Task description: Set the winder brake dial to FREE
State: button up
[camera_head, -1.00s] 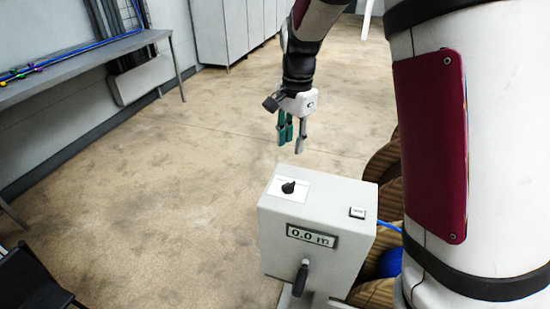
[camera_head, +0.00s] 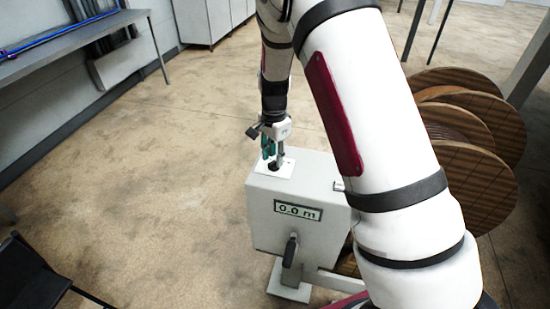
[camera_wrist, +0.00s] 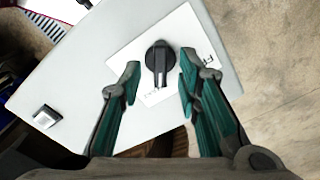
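The brake dial (camera_wrist: 160,62) is a black round knob with a raised bar, on a white label plate (camera_wrist: 122,58) on top of the grey box (camera_head: 312,228). In the wrist view its bar points down the picture, towards my palm. Lettering shows at the plate's right edge and below the bar, partly hidden and too small to read surely. My gripper (camera_wrist: 160,78) is open, with one teal finger on each side of the dial and visible gaps to it. In the head view the dial (camera_head: 275,166) is partly hidden by the fingers.
The box front has a display (camera_head: 298,210) reading 0.0 m and a black crank handle (camera_head: 290,250). A small white button (camera_wrist: 45,117) sits on the box top. Wooden reels (camera_head: 470,150) stand at the right.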

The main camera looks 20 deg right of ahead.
jog(key=shift+f, duration=0.8)
jog(key=shift+c, duration=0.6)
grip_shut()
jog(key=shift+n, duration=0.3)
jog(key=n+b, duration=0.1)
jog(key=n, duration=0.8)
jog(key=shift+n+b, duration=0.35)
jog(key=shift+n, duration=1.85)
